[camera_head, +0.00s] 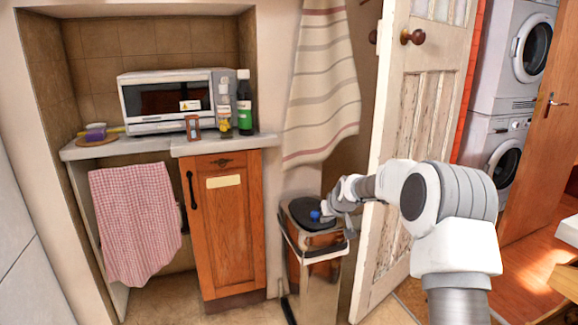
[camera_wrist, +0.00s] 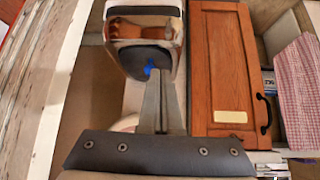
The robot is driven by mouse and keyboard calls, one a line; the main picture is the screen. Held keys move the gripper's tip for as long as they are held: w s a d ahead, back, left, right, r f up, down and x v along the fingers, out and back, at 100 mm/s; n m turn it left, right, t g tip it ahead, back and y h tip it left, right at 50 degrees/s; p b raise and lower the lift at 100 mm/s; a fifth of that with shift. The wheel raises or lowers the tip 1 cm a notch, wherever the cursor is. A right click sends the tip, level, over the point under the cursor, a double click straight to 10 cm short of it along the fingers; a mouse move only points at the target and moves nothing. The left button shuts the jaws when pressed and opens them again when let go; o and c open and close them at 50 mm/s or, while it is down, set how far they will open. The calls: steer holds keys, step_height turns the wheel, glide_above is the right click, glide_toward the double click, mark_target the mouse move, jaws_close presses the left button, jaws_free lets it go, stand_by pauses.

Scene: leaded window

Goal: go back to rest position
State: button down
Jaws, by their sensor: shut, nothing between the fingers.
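My gripper (camera_wrist: 155,80) is shut and empty, its fingers close together. In the head view my gripper (camera_head: 326,212) is over the shiny metal bin (camera_head: 318,285), close to its black lid (camera_head: 300,207). A small blue thing (camera_head: 315,215) shows at the fingertips, against the lid. It also shows in the wrist view, where the fingertips partly cover it. I cannot tell whether the fingers touch it or the lid.
A white panelled door (camera_head: 397,130) stands open close to my arm. An orange wooden cupboard (camera_head: 228,240) is left of the bin. A striped towel (camera_head: 320,80) hangs above the bin. The counter holds a microwave (camera_head: 160,98) and bottles (camera_head: 244,105).

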steer(key=s+r+g+h, duration=0.1)
steer(key=s+r, duration=0.7)
steer(key=s, duration=0.3)
steer(key=s+r+h, duration=0.1)
steer(key=s+r, duration=0.6)
steer(key=s, duration=0.5)
steer(key=s+d+f+m+g, duration=0.1)
steer(key=s+m, duration=0.1)
steer(key=s, duration=2.4)
step_height(320, 180, up, 28)
steer(key=p, duration=2.8)
steer(key=shift+s+g, duration=0.3)
